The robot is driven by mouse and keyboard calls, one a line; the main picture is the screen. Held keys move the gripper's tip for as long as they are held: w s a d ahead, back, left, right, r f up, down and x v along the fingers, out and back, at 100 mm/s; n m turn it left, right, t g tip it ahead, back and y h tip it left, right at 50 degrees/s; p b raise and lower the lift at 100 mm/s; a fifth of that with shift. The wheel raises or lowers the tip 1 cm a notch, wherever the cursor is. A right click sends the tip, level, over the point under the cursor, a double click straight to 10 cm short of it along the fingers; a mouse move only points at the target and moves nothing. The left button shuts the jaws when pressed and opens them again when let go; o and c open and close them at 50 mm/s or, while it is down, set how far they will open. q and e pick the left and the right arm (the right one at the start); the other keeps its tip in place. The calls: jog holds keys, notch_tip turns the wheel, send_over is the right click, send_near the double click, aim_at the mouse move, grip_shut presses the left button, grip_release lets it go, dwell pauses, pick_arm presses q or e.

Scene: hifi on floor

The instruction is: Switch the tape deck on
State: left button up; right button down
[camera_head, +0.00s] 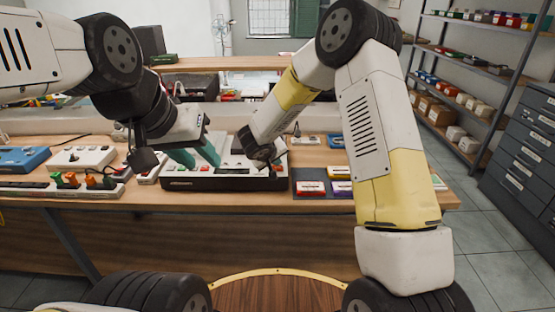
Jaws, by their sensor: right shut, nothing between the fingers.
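The tape deck (225,184) is a low dark box with a pale top and red and white keys along its front. It sits at the front edge of the wooden bench, in the middle of the head view. My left gripper (197,158) has two teal fingers spread apart. It is open and empty over the left part of the deck; contact cannot be told. My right gripper (268,160) reaches down from the right to the right part of the deck. It is shut and holds nothing. Its fingertips are small and dark, and it hides part of the deck's top.
A power strip (60,191) with green and orange plugs lies left of the deck, before a white box (83,157) and a blue box (20,158). A dark tray (312,174) with cassettes is right of the deck. Shelves (480,65) and grey drawers (520,150) stand far right.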

aim_at(277, 169)
jog(key=shift+f, duration=0.4)
jog(key=shift+r, duration=0.1)
dwell(0.3)
jog(key=shift+r, duration=0.8)
jog(key=shift+r, duration=0.1)
jog(key=shift+r, duration=2.95)
